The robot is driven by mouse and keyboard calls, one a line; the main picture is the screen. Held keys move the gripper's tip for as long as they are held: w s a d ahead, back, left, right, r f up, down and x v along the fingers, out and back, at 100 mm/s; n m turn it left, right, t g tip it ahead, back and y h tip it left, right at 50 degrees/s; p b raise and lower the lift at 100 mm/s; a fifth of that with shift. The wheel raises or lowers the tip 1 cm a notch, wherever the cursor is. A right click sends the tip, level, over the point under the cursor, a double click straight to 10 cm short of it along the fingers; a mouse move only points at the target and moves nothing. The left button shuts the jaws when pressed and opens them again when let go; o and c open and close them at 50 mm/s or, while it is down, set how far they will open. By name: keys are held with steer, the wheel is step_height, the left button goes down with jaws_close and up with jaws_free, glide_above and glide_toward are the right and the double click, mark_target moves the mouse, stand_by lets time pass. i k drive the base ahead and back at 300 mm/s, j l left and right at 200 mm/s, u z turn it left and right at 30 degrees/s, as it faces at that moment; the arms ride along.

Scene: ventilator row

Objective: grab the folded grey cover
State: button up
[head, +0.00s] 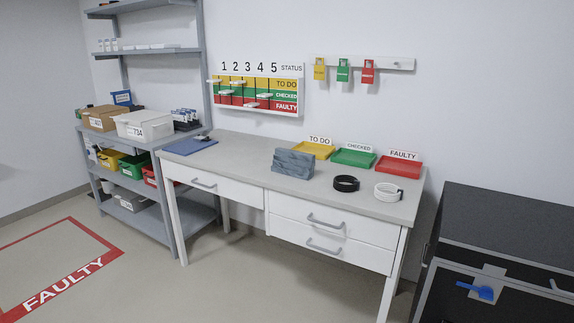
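A grey-blue block-shaped bundle with streaky sides (293,163), which looks like the folded grey cover, sits on the grey-topped desk (240,150), right of its middle. It lies in front of the yellow tray, with its long side facing me. Nothing covers or touches it that I can see. My gripper is not in view.
Yellow (314,150), green (353,157) and red (398,167) trays line the desk's back. A black coil (346,183) and a white coil (388,192) lie right of the bundle. A blue clipboard (190,146) lies left. A black cabinet (505,235) stands right. Floor in front is clear.

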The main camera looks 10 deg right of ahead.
mark_target(293, 163)
steer(key=i+j, duration=0.1)
steer(key=j, duration=0.25)
steer(key=i+j+z, duration=0.1)
steer(key=j, duration=0.25)
steer(key=i+j, duration=0.1)
steer(key=j, duration=0.2)
steer(key=i+j+z, duration=0.1)
steer(key=i+j, duration=0.25)
steer(key=j, duration=0.3)
steer(key=i+j+z, duration=0.3)
steer(key=i+j, duration=0.2)
steer(key=i, duration=0.2)
steer(key=i+j+z, duration=0.15)
steer(key=i+j, duration=0.2)
steer(key=i, duration=0.15)
steer(key=i+l, duration=0.2)
steer(key=i, duration=0.25)
steer(key=i+l+z, duration=0.1)
steer(key=i, duration=0.35)
steer(key=l, duration=0.05)
